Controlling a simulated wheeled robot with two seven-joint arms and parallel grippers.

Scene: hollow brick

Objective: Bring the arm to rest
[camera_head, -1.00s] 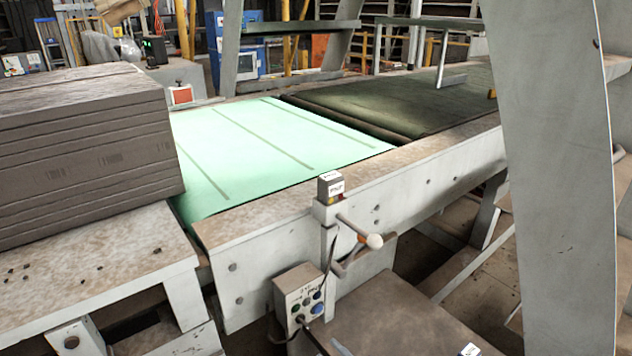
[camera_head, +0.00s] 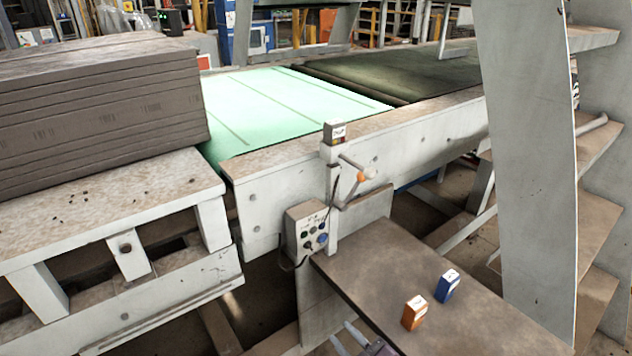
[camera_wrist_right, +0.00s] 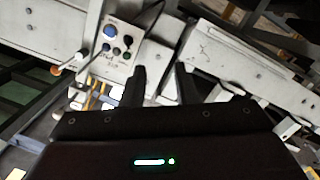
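My right gripper (camera_head: 352,332) shows only in part at the bottom edge of the head view, in front of the brown table. In the right wrist view my right gripper (camera_wrist_right: 161,75) has its two dark fingers apart, with nothing between them. An orange box (camera_head: 414,313) and a blue box (camera_head: 447,286) stand on the brown table (camera_head: 385,265), to the right of that gripper. My left gripper is in neither view.
A grey control box (camera_head: 307,232) with buttons hangs by the conveyor frame; it also shows in the wrist view (camera_wrist_right: 120,48). A crank handle (camera_head: 357,172) juts out above the table. Stacked grey slabs (camera_head: 95,110) stand left. A pale post (camera_head: 525,160) stands right.

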